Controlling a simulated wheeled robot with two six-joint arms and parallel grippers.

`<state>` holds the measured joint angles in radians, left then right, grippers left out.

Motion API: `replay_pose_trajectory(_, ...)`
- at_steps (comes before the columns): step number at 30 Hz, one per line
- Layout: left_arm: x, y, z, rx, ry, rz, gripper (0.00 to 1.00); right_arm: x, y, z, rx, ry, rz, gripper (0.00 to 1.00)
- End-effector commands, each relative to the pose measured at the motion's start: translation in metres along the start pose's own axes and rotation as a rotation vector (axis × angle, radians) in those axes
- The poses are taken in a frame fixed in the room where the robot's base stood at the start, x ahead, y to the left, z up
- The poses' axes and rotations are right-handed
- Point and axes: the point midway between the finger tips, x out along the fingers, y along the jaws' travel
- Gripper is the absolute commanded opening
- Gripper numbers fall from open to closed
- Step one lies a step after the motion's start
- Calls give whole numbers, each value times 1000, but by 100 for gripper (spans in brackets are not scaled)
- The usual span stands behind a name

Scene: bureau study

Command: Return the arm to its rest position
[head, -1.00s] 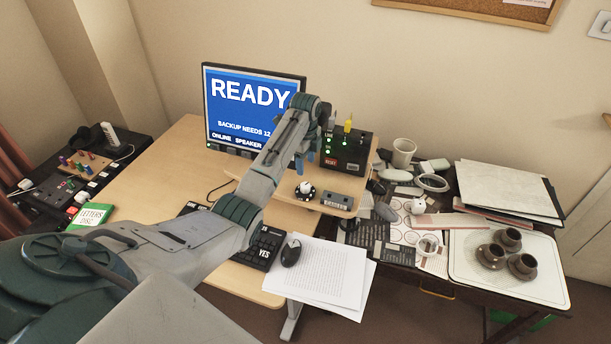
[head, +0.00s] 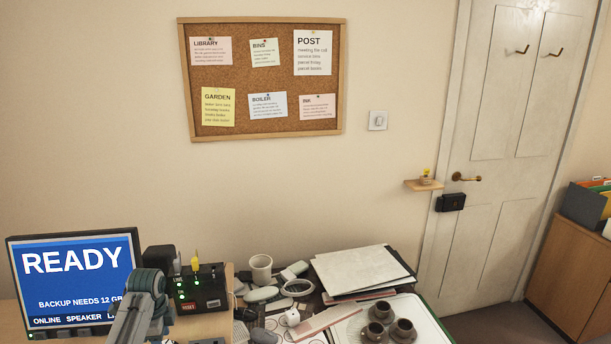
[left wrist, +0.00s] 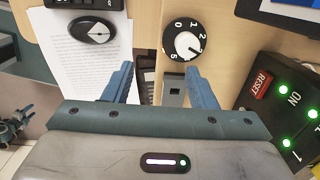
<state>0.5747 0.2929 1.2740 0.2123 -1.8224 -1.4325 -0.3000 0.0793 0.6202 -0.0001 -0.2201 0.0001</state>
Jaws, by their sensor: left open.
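My left arm (head: 143,308) comes up at the bottom left of the head view, in front of the monitor's lower right corner; its fingertips are hard to make out there. In the left wrist view my left gripper (left wrist: 160,85) is open, its two blue fingers apart with nothing between them. Beyond the fingers are a black dial (left wrist: 183,40) numbered 0 to 5 and a small grey switch plate (left wrist: 173,90) on the wooden surface.
The monitor (head: 75,270) reads READY. Beside it stands a black box (head: 203,290) with green lights and a RESET button. A cluttered side table holds a mug (head: 261,267), papers (head: 362,268) and brown cups (head: 377,332). A corkboard (head: 262,80) and a door (head: 495,150) are behind.

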Motion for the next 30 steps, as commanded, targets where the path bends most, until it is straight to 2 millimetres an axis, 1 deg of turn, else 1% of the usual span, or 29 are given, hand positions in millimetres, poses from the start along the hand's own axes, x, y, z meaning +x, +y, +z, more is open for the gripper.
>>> replay_pose_trajectory(1, 17, 23, -5, -49, -9, -11, 52, 0, 0, 0, 0, 0, 0, 51)
replay_pose_trajectory(2, 25, 35, -8, -85, -14, -21, 52, 0, 0, 0, 0, 0, 0, 51)
replay_pose_trajectory(3, 34, 51, -12, -133, -17, -34, 52, 0, 0, 0, 0, 0, 0, 51)
replay_pose_trajectory(5, 45, 76, -17, -204, -19, -54, 52, 0, 0, 0, 0, 0, 0, 51)
replay_pose_trajectory(6, 51, 93, -20, -253, -19, -68, 52, 0, 0, 0, 0, 0, 0, 51)
replay_pose_trajectory(8, 59, 120, -25, -326, -14, -87, 52, 0, 0, 0, 0, 0, 0, 51)
replay_pose_trajectory(9, 63, 138, -28, -376, -8, -101, 52, 0, 0, 0, 0, 0, 0, 51)
replay_pose_trajectory(11, 67, 165, -31, -452, 1, -119, 52, 0, 0, 0, 0, 0, 0, 51)
replay_pose_trajectory(12, 68, 184, -33, -503, 10, -131, 52, 0, 0, 0, 0, 0, 0, 51)
replay_pose_trajectory(14, 68, 212, -36, -582, 26, -146, 52, 0, 0, 0, 0, 0, 0, 51)
replay_pose_trajectory(15, 67, 230, -38, -636, 37, -157, 52, 0, 0, 0, 0, 0, 0, 51)
replay_pose_trajectory(17, 63, 258, -40, -717, 57, -171, 52, 0, 0, 0, 0, 0, 0, 51)
replay_pose_trajectory(18, 60, 275, -40, -769, 70, -179, 52, 0, 0, 0, 0, 0, 0, 51)
replay_pose_trajectory(21, 49, 309, -41, -881, 101, -195, 52, 0, 0, 0, 0, 0, 0, 51)
replay_pose_trajectory(24, 38, 332, -41, -965, 126, -205, 52, 0, 0, 0, 0, 0, 0, 51)
replay_pose_trajectory(30, 19, 368, -40, -1094, 165, -216, 52, 0, 0, 0, 0, 0, 0, 51)
